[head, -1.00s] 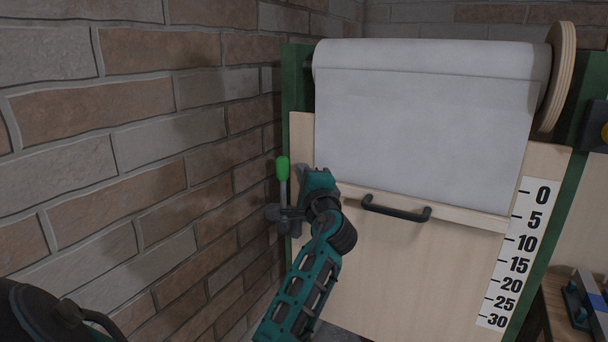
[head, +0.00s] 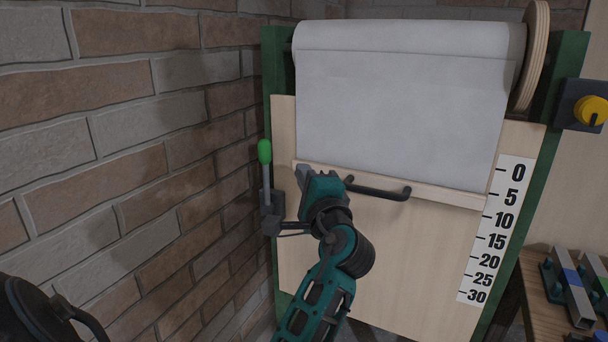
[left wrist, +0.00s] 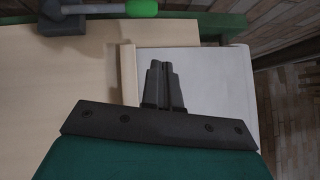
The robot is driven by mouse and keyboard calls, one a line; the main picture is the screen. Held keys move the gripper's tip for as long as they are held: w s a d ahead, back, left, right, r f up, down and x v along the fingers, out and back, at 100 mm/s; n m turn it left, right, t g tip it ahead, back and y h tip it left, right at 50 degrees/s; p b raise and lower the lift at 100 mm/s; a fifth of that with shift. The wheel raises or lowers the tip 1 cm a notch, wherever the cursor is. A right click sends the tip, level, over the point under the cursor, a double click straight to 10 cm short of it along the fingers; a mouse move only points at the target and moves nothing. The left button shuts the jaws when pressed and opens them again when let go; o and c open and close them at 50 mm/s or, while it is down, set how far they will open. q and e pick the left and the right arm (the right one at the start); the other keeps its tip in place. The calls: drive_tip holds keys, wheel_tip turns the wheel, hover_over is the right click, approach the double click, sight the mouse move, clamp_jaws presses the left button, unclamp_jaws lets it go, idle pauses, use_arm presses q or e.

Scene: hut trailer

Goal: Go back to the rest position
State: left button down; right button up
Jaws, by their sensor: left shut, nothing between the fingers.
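My left gripper (head: 303,174) is in front of the wooden board, just below the lower edge of the white sheet, near the left end of the wooden strip. In the left wrist view its two dark fingers (left wrist: 163,84) are together with nothing between them. A lever with a green handle (head: 265,152) stands upright to the left of the gripper, apart from it; its green tip (left wrist: 141,8) shows at the top of the left wrist view. My right gripper is in neither view.
The board (head: 405,255) carries a white sheet roll (head: 400,95), a black bar handle (head: 378,191) and a number scale (head: 496,230). A brick wall (head: 130,150) is close on the left. A yellow knob (head: 590,111) and a table with metal pieces (head: 570,290) are at right.

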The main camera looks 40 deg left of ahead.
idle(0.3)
use_arm(q)
drive_tip(key=d+f+m+t+h, duration=0.1)
drive_tip(key=d+f+h, duration=0.35)
drive_tip(key=f, duration=0.55)
drive_tip(key=d+f+m+t+h, duration=0.15)
drive_tip(key=d+f+h, duration=0.35)
drive_tip(key=f, duration=0.5)
drive_tip(key=s+d+f+n+g+h, duration=0.1)
drive_tip(key=s+d+f+n+h, duration=0.3)
drive_tip(key=s+f, duration=0.4)
drive_tip(key=s+d+f+n+g+h, duration=0.1)
drive_tip(key=s+d+f+n+h, duration=0.3)
drive_tip(key=s+d+f, duration=0.3)
drive_tip(key=s+f+h, duration=0.1)
drive_tip(key=s, duration=0.2)
drive_tip(key=shift+f, duration=0.4)
drive_tip(key=shift+g, duration=0.25)
